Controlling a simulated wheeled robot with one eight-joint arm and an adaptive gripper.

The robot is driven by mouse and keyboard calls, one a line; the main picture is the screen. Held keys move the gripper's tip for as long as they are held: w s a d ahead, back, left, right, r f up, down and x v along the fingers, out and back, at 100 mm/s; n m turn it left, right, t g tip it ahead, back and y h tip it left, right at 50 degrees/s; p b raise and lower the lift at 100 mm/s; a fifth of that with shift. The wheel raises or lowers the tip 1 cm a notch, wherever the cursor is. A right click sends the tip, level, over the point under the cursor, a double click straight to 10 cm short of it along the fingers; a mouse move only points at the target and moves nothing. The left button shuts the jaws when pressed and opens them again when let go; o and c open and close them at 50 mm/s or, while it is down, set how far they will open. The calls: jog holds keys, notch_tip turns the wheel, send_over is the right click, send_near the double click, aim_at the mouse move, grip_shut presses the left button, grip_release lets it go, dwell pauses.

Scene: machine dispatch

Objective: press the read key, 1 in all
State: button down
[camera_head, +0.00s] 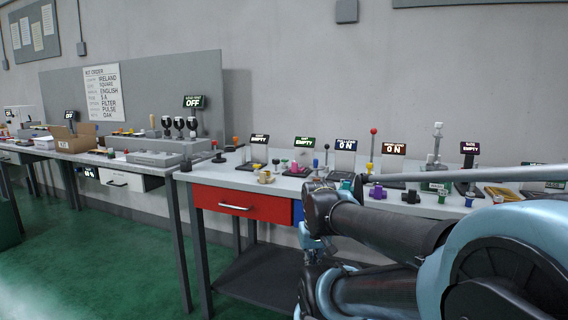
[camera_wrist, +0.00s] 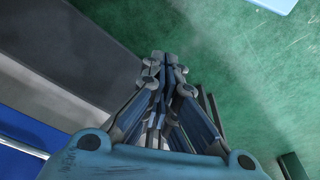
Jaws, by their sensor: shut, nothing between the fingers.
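I cannot pick out a key marked "read" in either view; labels on the small controls are too small to make out. Small signed devices stand along the bench (camera_head: 236,180), with signs such as "ON" (camera_head: 394,149) and "EMPTY" (camera_head: 259,139). My gripper (camera_wrist: 163,58) is shut and empty in the wrist view, pointing down over the green floor beside the bench, touching nothing visible. In the head view, my arm crosses the right side and hides part of the bench front; the fingertips cannot be made out there.
A red drawer (camera_head: 240,202) is in the bench front. The wrist view shows a blue panel (camera_wrist: 22,162) and a dark grey surface (camera_wrist: 60,85) at left. A second bench holds a cardboard box (camera_head: 75,140) and an "OFF" sign (camera_head: 193,102). Green floor (camera_head: 100,255) is clear at left.

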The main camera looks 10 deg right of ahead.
notch_tip(320, 180, up, 32)
jog(key=m+t+y, duration=0.1)
jog(key=m+t, duration=0.6)
jog(key=m, duration=0.1)
send_over(285, 161)
jog(key=w+d, duration=0.1)
jog(key=shift+w, duration=0.2)
jog(key=shift+f, duration=0.15)
jog(key=shift+f, duration=4.3)
jog(key=shift+f, duration=0.95)
jog(key=shift+r, duration=1)
